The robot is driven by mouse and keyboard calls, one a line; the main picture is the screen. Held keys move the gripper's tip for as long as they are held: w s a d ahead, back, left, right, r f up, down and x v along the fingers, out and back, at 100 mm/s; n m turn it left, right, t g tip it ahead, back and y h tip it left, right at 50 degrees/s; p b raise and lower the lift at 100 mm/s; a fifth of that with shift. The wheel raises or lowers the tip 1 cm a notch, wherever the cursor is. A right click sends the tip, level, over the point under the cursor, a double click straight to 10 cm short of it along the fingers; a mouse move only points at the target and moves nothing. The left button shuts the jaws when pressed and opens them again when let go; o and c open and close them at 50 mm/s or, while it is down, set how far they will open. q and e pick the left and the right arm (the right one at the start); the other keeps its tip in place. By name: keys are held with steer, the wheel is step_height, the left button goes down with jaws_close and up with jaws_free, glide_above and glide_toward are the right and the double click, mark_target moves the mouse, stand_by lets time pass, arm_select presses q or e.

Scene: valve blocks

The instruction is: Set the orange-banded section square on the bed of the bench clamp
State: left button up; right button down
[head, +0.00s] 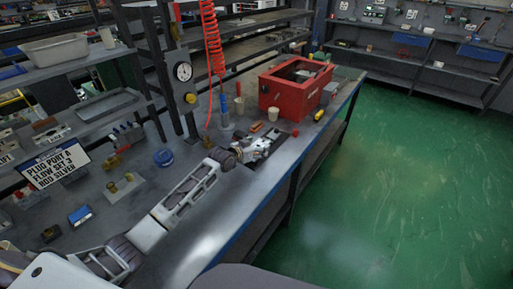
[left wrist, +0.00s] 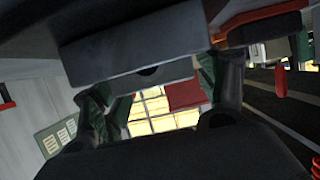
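In the head view my left arm reaches from the lower left along the bench to my left gripper (head: 262,147), which is low over the bench top near a dark fixture. Its fingers are too small there to tell open from shut. In the left wrist view a grey block-like shape (left wrist: 135,62) with a dark hole fills the upper middle; I cannot tell whether it is held. A small orange piece (head: 257,126) lies just behind the gripper; I cannot tell whether it is the orange-banded section. The clamp bed is not clearly made out. My right gripper is not in view.
A red open-topped box (head: 284,95) stands behind the gripper. A red coiled hose (head: 209,45) hangs above. Green floor is clear at right.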

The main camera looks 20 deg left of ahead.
arm_select(q)
steer(key=shift+r, duration=0.15)
steer(key=shift+s+a+r, duration=0.1)
steer(key=shift+s+a, duration=0.05)
steer(key=shift+s, duration=0.2)
steer(key=shift+s+a+r, duration=0.2)
steer(key=shift+s, duration=0.35)
steer(key=shift+v, duration=0.85)
steer(key=v, duration=0.2)
steer(key=shift+s+r+p, duration=0.15)
steer(key=shift+s+p, duration=0.1)
steer(key=shift+p, duration=0.1)
steer(key=shift+s+a+r, duration=0.15)
steer(key=shift+s+a, duration=0.05)
steer(key=shift+s, duration=0.1)
steer(key=shift+v, duration=1.2)
steer(key=shift+s+a+r, duration=0.25)
steer(key=shift+s, duration=0.35)
steer(key=shift+s+a+r, duration=0.1)
steer(key=shift+s+r, duration=0.1)
steer(key=shift+s, duration=0.35)
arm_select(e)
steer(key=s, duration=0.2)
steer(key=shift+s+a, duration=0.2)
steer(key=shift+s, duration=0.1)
